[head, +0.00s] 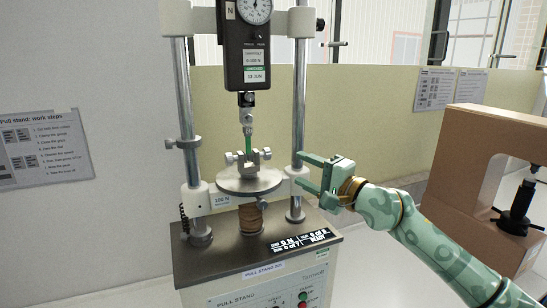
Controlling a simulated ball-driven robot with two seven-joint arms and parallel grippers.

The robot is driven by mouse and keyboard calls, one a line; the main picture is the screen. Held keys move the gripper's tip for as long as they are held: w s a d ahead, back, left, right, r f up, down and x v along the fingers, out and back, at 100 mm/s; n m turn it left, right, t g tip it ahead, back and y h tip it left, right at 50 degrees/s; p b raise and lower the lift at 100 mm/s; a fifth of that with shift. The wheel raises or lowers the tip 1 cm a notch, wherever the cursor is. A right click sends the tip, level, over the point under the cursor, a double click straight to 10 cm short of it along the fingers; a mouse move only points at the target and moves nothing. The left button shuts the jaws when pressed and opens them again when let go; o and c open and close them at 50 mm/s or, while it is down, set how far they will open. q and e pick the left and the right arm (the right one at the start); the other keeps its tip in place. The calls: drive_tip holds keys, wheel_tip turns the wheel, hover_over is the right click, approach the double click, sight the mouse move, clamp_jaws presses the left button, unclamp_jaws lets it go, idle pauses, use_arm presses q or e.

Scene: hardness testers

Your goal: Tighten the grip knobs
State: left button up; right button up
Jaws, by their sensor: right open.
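A small metal clamp (248,163) sits on the round plate (246,182) of the pull stand. Small grip knobs stick out on both sides, a left knob (230,157) and a right knob (267,153). A green piece (248,142) stands upright between the clamp and the hook under the gauge (247,45). My right gripper (299,170) is open and empty, its fingers pointing left beside the stand's right column. It is to the right of the right knob and apart from it. My left gripper is not in view.
Two steel columns flank the plate, a left column (184,100) and a right column (300,90). The dark base (215,255) carries a display reading READY. A brown machine (470,180) stands at the right. A work-steps sheet (42,148) hangs on the wall.

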drive_tip(key=b+x, duration=0.3)
drive_tip(key=x, duration=0.7)
drive_tip(key=shift+w+a+f, duration=0.1)
drive_tip(key=shift+w+a, duration=0.05)
drive_tip(key=shift+a, duration=0.1)
drive_tip(key=shift+w+a, duration=0.15)
drive_tip(key=shift+a, duration=0.1)
drive_tip(key=c, duration=1)
drive_tip(key=shift+r, duration=0.25)
